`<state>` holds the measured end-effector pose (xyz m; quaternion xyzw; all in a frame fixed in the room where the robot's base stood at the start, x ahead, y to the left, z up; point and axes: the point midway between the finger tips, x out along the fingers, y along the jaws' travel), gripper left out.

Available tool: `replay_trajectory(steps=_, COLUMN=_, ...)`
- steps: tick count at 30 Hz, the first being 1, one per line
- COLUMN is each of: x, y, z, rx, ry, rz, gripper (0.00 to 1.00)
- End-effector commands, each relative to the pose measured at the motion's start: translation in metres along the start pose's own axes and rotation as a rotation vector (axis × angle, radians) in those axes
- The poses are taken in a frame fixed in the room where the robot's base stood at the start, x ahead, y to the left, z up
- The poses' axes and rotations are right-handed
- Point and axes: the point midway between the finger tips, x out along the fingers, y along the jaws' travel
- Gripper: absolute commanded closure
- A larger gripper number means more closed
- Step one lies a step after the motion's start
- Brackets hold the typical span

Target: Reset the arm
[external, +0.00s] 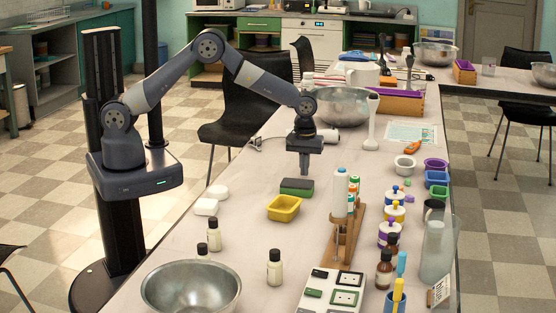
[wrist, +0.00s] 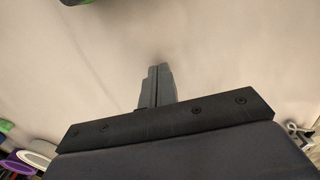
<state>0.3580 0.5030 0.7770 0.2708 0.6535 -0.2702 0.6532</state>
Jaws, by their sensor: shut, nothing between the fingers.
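My gripper (external: 305,173) hangs from my bent arm over the table in the external view, fingers pointing down. In the wrist view my gripper (wrist: 158,72) shows its two grey fingers pressed together with nothing between them. Below and just in front of it in the external view is a dark block with a green lower part (external: 297,187). I cannot tell whether the fingertips touch this block. In the wrist view the fingers stand against bare pale tabletop, with a dark and green edge (wrist: 85,2) at the top.
A yellow tray (external: 284,208), white soaps (external: 206,207), small bottles (external: 274,267) and a steel bowl (external: 190,288) stand nearer the camera. A wooden rack (external: 346,232) with tubes is to the right. A large steel bowl (external: 342,107) stands behind. The tabletop left of the gripper is mostly clear.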

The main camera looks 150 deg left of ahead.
Motion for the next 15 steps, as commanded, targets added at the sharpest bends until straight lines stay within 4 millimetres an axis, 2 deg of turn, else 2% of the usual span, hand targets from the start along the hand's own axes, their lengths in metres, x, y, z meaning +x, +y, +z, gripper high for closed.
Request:
replay_trajectory(steps=1, x=-0.001, y=-0.001, z=-0.013, rx=-0.004, ry=0.000, rz=0.000, gripper=1.00)
replay_trajectory(steps=15, x=-0.002, y=-0.001, z=-0.106, rx=-0.003, ry=0.000, rz=-0.001, gripper=1.00)
